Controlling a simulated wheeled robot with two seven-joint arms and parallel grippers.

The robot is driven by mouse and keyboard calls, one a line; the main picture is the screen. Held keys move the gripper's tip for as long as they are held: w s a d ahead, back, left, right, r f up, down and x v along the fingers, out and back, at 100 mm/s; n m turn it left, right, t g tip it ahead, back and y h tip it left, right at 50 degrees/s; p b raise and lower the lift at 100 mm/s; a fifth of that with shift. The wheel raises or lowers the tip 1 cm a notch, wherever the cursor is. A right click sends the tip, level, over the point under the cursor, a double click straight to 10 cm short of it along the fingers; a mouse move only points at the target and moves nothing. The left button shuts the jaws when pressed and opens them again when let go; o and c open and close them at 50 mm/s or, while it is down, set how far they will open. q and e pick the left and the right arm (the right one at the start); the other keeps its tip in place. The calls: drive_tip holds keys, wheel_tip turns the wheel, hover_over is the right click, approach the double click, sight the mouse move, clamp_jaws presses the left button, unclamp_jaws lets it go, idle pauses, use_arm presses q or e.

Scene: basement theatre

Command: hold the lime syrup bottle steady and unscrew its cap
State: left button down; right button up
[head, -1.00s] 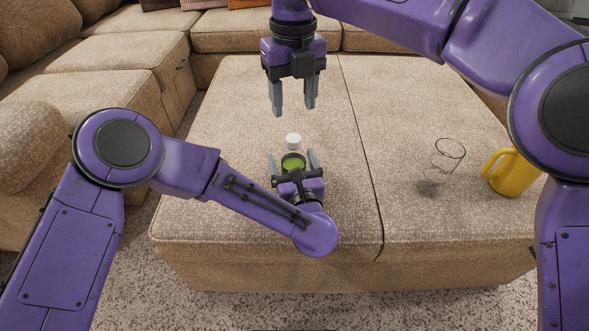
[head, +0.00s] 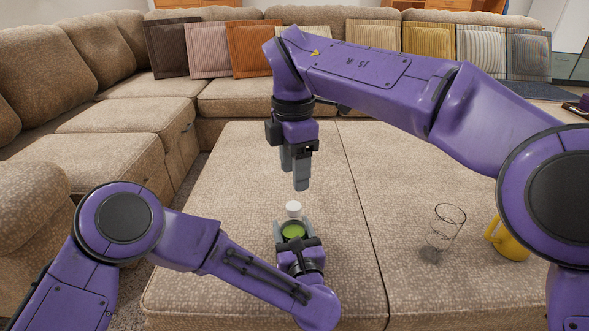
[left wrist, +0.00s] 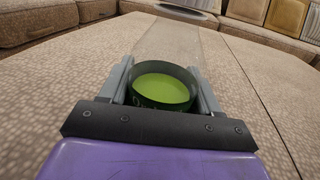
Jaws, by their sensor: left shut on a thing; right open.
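The lime syrup bottle (head: 293,231) stands upright on the large beige ottoman, with green contents and a white cap (head: 293,209) on top. My left gripper (head: 293,227) is shut on the bottle from the near side, a finger on each side of it. My right gripper (head: 294,184) points down just above the cap, open and empty, apart from the cap. Its fingers partly overlap in the head view.
A clear drinking glass (head: 445,229) and a yellow mug (head: 507,240), partly hidden by my right arm, stand on the ottoman (head: 220,190) at right. A sofa with several cushions (head: 250,50) lies behind. The ottoman's left part is clear.

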sight(294, 206)
drive_tip(key=m, duration=1.3)
drive_tip(key=shift+a+f, duration=0.1)
drive_tip(key=shift+m, duration=0.3)
wheel_tip(294, 206, down, 8)
drive_tip(key=shift+r, duration=0.1)
clamp_jaws()
